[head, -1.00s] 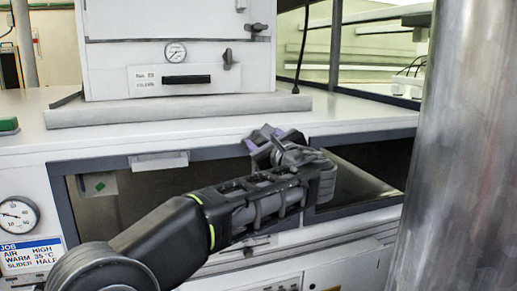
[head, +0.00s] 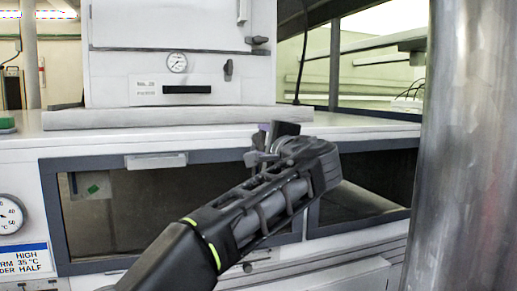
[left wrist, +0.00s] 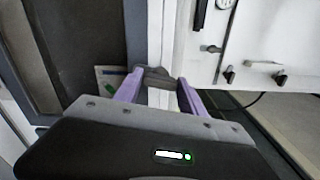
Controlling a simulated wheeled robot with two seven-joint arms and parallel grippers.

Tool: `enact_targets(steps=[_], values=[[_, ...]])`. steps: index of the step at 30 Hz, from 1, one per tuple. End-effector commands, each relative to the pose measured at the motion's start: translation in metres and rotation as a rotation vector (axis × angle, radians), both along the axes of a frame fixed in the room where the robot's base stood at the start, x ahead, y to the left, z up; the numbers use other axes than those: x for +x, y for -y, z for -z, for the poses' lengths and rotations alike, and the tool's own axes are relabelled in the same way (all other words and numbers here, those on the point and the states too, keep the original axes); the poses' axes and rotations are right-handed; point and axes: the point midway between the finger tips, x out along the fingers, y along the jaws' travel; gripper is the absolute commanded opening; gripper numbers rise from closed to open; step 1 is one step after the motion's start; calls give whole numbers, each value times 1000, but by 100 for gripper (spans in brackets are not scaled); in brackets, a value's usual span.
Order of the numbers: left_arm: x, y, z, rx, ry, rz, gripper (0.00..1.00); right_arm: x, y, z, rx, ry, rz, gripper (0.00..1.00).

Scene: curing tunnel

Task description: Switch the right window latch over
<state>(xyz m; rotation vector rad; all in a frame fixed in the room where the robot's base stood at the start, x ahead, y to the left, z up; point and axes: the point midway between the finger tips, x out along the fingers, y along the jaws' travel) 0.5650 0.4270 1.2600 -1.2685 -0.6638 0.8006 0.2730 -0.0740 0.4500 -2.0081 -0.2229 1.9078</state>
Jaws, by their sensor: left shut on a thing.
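My left gripper (head: 266,142) is at the upper edge of the window front, near the post between the two dark windows. In the left wrist view its purple fingers (left wrist: 158,90) are shut on a small dark grey latch (left wrist: 156,76), which lies across the pale edge strip. In the head view the gripper and wrist cover most of the latch, so I cannot tell which way it is set. The left window (head: 150,215) and the right window (head: 365,195) have dark grey frames. My right gripper is not in view.
A white cabinet (head: 130,65) with a gauge (head: 177,62) stands on the white counter above the windows. A pale handle (head: 156,160) is on the left window's top frame. A large grey metal cylinder (head: 475,150) fills the right side and hides what is behind.

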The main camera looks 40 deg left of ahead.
Motion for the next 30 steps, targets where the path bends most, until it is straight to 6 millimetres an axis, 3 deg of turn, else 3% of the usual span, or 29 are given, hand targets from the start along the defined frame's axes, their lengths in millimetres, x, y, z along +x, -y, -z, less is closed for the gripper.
enact_targets(steps=[9, 26, 27, 30], values=[[-1, -2, 1, -95, 138, -4, 7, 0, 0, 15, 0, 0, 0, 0], [-1, -2, -2, -114, 170, -2, 7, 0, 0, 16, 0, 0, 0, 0], [-1, -1, -2, -114, 170, -2, 50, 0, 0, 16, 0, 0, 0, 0], [-1, -1, -2, -114, 169, -1, 59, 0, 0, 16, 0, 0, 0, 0]])
